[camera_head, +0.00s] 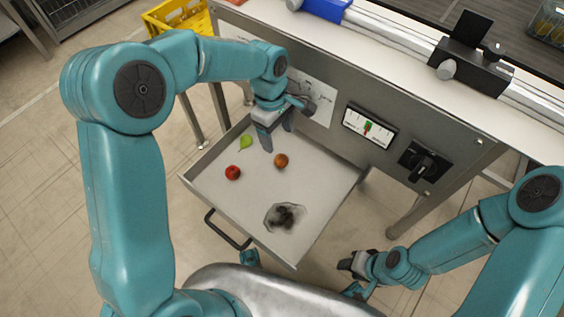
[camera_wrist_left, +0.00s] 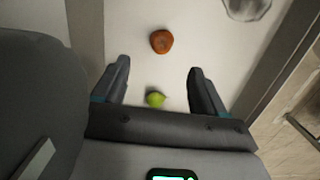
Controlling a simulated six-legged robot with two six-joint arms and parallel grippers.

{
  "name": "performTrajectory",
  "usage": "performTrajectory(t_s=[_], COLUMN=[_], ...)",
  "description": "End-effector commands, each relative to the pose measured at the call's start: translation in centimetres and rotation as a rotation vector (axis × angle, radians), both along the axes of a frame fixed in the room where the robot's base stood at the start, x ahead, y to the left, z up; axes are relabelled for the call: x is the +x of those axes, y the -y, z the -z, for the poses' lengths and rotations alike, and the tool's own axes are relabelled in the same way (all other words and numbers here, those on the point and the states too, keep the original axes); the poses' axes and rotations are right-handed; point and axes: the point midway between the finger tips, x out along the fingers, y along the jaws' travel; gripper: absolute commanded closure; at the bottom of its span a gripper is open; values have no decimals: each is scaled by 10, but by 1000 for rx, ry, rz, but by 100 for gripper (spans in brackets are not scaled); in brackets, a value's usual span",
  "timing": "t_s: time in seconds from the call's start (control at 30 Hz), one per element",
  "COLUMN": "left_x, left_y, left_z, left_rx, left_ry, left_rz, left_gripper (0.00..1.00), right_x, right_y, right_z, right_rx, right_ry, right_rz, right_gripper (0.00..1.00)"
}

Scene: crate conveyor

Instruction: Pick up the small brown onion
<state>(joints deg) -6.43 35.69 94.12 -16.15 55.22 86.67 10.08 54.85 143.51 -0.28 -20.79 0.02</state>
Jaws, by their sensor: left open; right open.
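The small brown onion (camera_head: 281,160) lies in the open grey drawer (camera_head: 325,205), right of the red round item (camera_head: 233,172) and the green pear-like item (camera_head: 245,142). My left gripper (camera_head: 277,143) is open, above the back of the drawer, pointing down, just behind the onion in the head view. In the left wrist view the onion (camera_wrist_left: 161,41) lies beyond the open fingertips (camera_wrist_left: 159,66), and the green item (camera_wrist_left: 155,98) shows between the fingers. Nothing is held. My right gripper (camera_head: 352,264) is open and empty outside the drawer.
A clear dish with dark contents (camera_head: 285,216) is near the drawer's front; its edge shows in the left wrist view (camera_wrist_left: 246,8). The drawer handle (camera_head: 227,230) is at the front left. The bench panel with dial (camera_head: 369,127) and knob (camera_head: 426,160) rises behind.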

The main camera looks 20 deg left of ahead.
Motion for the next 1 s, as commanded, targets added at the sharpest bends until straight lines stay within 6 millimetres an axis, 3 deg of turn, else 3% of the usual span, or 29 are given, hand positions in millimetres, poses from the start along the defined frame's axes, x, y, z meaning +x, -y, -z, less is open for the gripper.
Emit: performTrajectory(t_s=[0.03, 0.1, 0.43, 0.7, 0.93, 1.0], left_x=[-1, -1, -1, -5, -5, -5], left_y=[1, 3, 6, 12, 12, 12], left_z=[16, 28, 55, 95, 95, 95], left_rx=[0, 0, -1, 0, -1, -1], left_ry=[-4, -4, -1, -2, 0, 0], left_rz=[0, 0, 0, -1, -1, -1], left_gripper=[28, 28, 28, 28, 28, 51], right_x=[0, 0, 0, 0, 0, 0], right_y=[0, 0, 0, 0, 0, 0], right_z=[7, 11, 20, 37, 35, 35], right_rx=[0, 0, 0, 0, 0, 0], right_ry=[0, 0, 0, 0, 0, 0], right_rz=[0, 0, 0, 0, 0, 0], right_gripper=[57, 57, 57, 57, 57, 57])
